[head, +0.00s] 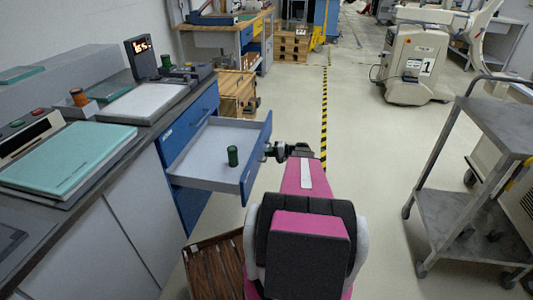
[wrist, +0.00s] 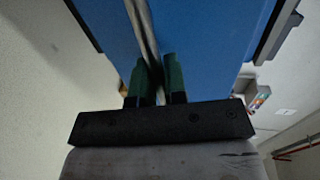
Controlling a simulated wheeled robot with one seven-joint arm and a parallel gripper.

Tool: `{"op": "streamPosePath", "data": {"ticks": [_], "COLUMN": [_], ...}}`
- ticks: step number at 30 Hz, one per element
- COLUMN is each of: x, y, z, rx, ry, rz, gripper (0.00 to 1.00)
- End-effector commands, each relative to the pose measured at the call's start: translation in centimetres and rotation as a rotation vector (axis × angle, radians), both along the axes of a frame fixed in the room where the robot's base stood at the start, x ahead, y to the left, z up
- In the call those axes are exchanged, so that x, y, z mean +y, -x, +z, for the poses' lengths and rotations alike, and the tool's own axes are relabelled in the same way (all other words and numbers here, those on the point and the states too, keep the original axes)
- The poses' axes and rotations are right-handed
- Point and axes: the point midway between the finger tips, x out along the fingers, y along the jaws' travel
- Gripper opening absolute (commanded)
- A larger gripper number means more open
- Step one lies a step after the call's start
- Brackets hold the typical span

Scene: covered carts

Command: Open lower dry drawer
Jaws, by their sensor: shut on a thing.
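A blue-fronted drawer (head: 178,178) with a pale grey inside stands pulled well out of the blue cabinet (head: 190,118) at left in the head view. A dark green cylinder (head: 233,156) stands upright inside it. My gripper (head: 268,151) is at the outer face of the drawer front. In the wrist view, the green fingertips of my gripper (wrist: 160,82) are shut on a metal bar handle (wrist: 143,30) in front of the blue drawer face (wrist: 195,45). No label on this drawer is readable.
A slatted wooden item (head: 212,272) is on the floor below the drawer. A grey cart (head: 465,195) stands at right. The floor between is clear.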

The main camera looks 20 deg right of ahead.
Motion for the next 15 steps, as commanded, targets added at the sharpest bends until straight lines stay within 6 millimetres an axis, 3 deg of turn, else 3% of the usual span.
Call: {"op": "streamPosePath", "data": {"ticks": [4,6,7,15], "x": [-0.01,0.0,0.0,-0.02], "y": [-0.02,-0.03,-0.03,-0.01], "z": [-0.06,-0.06,-0.06,-0.02], "rx": [0.001,0.001,0.001,0.0], "ry": [0.001,0.001,0.001,0.0], "rz": [0.0,0.0,0.0,0.0], "gripper": [0.0,0.29,0.37,0.37]}}
